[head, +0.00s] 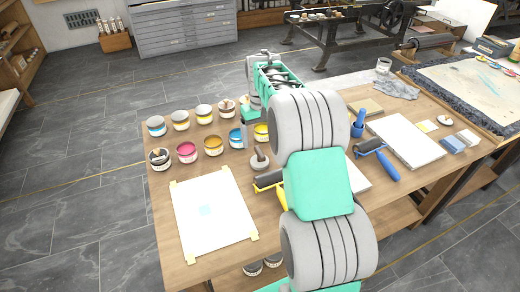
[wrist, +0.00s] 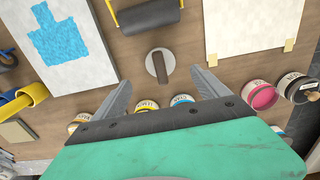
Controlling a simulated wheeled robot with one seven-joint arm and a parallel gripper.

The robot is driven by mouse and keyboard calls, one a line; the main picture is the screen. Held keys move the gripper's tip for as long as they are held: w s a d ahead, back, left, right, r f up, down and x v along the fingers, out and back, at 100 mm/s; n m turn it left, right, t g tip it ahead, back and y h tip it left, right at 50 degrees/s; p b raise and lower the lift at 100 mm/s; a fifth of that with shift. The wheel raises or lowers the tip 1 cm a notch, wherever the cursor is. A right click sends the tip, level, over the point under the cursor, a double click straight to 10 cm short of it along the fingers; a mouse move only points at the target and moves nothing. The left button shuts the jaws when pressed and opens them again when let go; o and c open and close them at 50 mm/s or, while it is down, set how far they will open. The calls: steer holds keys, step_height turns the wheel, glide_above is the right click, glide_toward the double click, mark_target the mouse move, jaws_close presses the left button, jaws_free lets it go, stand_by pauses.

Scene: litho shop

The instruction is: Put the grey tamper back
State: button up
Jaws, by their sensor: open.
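The grey tamper (head: 259,161) has a round grey base and an upright brown handle. It stands on the wooden table, right of the paint cans and near a black roller. In the wrist view the tamper (wrist: 152,72) lies just beyond the fingertips, roughly centred between them. My gripper (wrist: 160,80) is open, with one finger to each side and nothing between them. In the head view my arm hides part of the table, and only a grey finger of the gripper shows near the cans. I cannot make out a marked place for the tamper.
Several paint cans (head: 213,145) stand in rows left of the tamper. A yellow-framed black roller (wrist: 150,16) lies close beyond it. A taped white sheet (head: 213,213) lies at the front left. A blue-handled roller (head: 377,160) and a white slab (head: 407,142) lie to the right.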

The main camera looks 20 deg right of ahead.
steer(key=shift+r, duration=0.5)
steer(key=s+a+r+t, duration=0.1)
steer(key=s+a+r, duration=0.25)
steer(key=s, duration=0.25)
steer(key=s+a+r+t, duration=0.1)
steer(key=s+a+r, duration=0.1)
steer(key=s+a, duration=0.35)
steer(key=s+a+f, duration=0.1)
steer(key=s, duration=0.6)
steer(key=s+a+f, duration=0.2)
steer(key=s, duration=0.4)
steer(key=shift+s+a+f+t, duration=0.2)
steer(key=shift+s+a+t, duration=0.05)
steer(key=shift+s+t, duration=0.15)
step_height(320, 180, up, 3)
steer(key=p, duration=0.2)
steer(key=shift+w+r+p, duration=0.15)
steer(key=shift+p, duration=0.2)
